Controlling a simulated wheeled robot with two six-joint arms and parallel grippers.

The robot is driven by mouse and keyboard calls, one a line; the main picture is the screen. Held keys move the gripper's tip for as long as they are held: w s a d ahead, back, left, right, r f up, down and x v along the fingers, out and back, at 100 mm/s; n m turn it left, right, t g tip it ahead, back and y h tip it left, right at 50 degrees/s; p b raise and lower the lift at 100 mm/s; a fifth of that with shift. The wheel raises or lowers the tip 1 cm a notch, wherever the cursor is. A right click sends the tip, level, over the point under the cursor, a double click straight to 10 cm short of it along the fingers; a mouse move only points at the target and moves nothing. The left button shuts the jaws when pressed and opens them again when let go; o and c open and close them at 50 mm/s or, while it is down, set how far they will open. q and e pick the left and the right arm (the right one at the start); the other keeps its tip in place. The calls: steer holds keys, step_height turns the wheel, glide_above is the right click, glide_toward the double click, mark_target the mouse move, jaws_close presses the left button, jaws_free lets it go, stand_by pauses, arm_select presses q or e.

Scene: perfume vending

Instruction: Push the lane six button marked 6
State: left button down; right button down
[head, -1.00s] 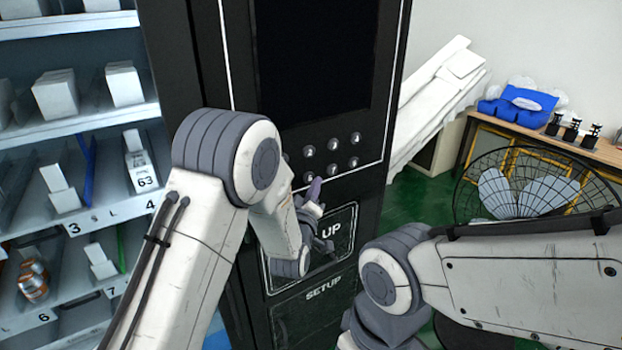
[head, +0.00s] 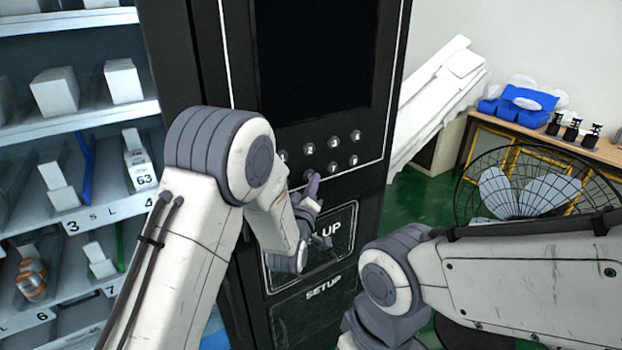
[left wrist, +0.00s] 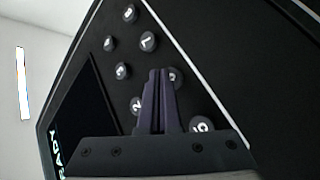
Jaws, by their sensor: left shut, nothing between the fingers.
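The button marked 6 (head: 308,175) is a small round button in the lower row of the black panel. In the left wrist view the button (left wrist: 174,75) is partly hidden behind my fingertips, and its mark is hard to read. My left gripper (head: 313,184) is shut and empty, its dark purple fingers pointing at the panel. In the left wrist view the gripper tips (left wrist: 160,72) overlap the left edge of that button. I cannot tell whether they touch it. My right gripper is out of view.
Button 7 (left wrist: 148,41) and button 5 (left wrist: 202,125) lie on either side in the same row. Button 2 (left wrist: 137,105) is in the other row. A dark screen (head: 313,55) is above the buttons. Stocked shelves (head: 75,120) stand at the left.

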arm_select(q)
steer(key=shift+w+a, duration=0.25)
steer(key=shift+w, duration=0.05)
stand_by(0.7)
steer(key=shift+s+d+b, duration=0.1)
steer(key=shift+b, duration=0.25)
steer(key=shift+s+d, duration=0.35)
steer(key=shift+s, duration=0.2)
steer(key=shift+b, duration=0.3)
steer(key=s+d, duration=0.1)
steer(key=s, duration=0.1)
steer(key=s+d+b, duration=0.1)
steer(key=s+d, duration=0.1)
stand_by(0.6)
